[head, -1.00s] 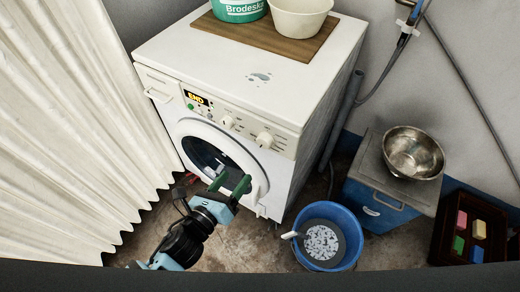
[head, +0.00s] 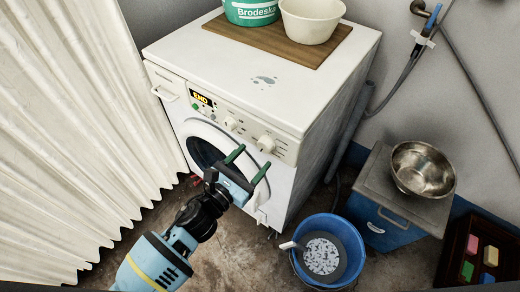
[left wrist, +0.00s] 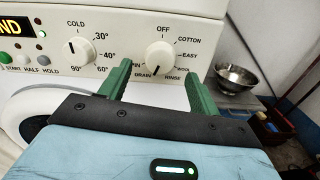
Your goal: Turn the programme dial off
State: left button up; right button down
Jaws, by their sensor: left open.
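The programme dial (head: 266,144) is the right-hand cream knob on the front panel of the white washing machine (head: 215,46). In the left wrist view the dial (left wrist: 159,57) has labels around it, with OFF at the top. Its dark pointer mark seems to point down, near DRAIN and RINSE; the exact setting is hard to tell. My left gripper (head: 249,163) is open and empty, just below and in front of the dial. In the left wrist view its green fingers (left wrist: 157,80) are on either side below the dial, apart from it. My right gripper is not in view.
Tubs (head: 310,22) stand on a board on top. A blue bucket (head: 328,250) and a box with a steel bowl (head: 423,169) are at right. A pale curtain (head: 80,150) hangs at left.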

aim_at(263, 148)
pick_arm(q)
jog(key=shift+x, duration=2.15)
jog(key=c, duration=1)
